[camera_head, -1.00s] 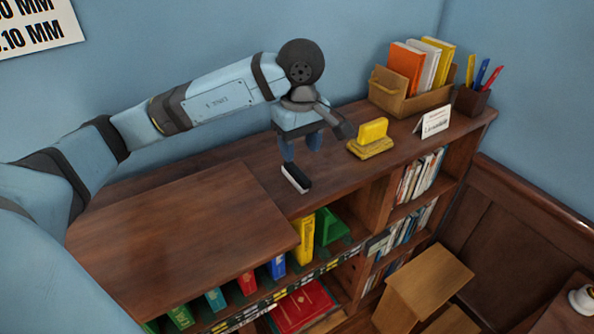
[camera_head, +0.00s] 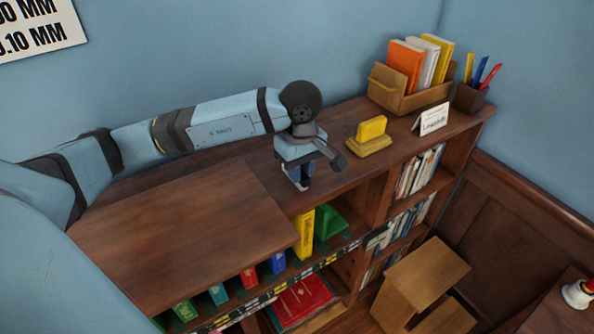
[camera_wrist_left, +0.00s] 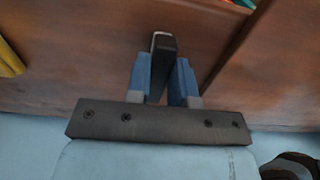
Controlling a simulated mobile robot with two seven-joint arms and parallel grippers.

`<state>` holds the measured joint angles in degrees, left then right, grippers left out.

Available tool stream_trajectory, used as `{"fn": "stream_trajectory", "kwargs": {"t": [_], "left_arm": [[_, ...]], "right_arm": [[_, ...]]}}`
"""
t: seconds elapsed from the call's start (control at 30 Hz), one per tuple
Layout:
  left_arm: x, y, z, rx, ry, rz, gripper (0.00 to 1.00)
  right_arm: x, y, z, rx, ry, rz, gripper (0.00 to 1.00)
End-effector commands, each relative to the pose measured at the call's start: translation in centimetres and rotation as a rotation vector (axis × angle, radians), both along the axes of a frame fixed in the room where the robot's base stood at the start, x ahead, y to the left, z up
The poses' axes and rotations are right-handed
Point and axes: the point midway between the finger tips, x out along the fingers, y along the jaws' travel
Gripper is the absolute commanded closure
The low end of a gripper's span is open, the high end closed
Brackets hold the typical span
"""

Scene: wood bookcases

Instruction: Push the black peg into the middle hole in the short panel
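No black peg or short panel with holes can be made out. A small black block with a white edge (camera_head: 303,186), like an eraser, stands on the bookcase top (camera_head: 345,180). My left gripper (camera_head: 301,177) is lowered over it, pointing down. In the left wrist view the black block (camera_wrist_left: 163,50) sits between the two blue fingers of my left gripper (camera_wrist_left: 162,70). The fingers stand apart on either side of it; whether they touch it is hard to tell. My right gripper is not in view.
A yellow block on a stand (camera_head: 370,133), a white card (camera_head: 433,117), a wooden book box (camera_head: 408,98) and a pen cup (camera_head: 470,98) stand to the right. A raised wooden board (camera_head: 185,235) lies left. Books fill the shelves below. A wooden stool (camera_head: 428,275) stands in front.

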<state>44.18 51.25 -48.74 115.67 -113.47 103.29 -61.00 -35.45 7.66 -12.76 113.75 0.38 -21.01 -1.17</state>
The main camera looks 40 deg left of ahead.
Motion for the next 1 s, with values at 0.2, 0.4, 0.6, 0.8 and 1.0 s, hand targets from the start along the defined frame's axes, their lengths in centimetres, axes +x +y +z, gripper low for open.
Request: {"fn": "stream_trajectory", "kwargs": {"t": [0.2,0.4,0.6,0.8,1.0], "left_arm": [[0.0,0.0,0.0,0.000,0.000,0.000,1.00],[0.0,0.0,0.0,0.000,0.000,0.000,1.00],[0.1,0.0,0.8,-0.001,-0.002,0.000,1.00],[0.1,0.0,3.9,0.000,-0.006,-0.001,1.00],[0.1,0.0,10.5,-0.002,-0.010,-0.001,1.00]], "right_arm": [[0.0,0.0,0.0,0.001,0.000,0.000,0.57],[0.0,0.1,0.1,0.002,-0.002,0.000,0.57],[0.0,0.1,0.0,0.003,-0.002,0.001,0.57],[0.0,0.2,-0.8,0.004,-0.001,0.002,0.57],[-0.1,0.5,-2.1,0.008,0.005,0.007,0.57]]}}
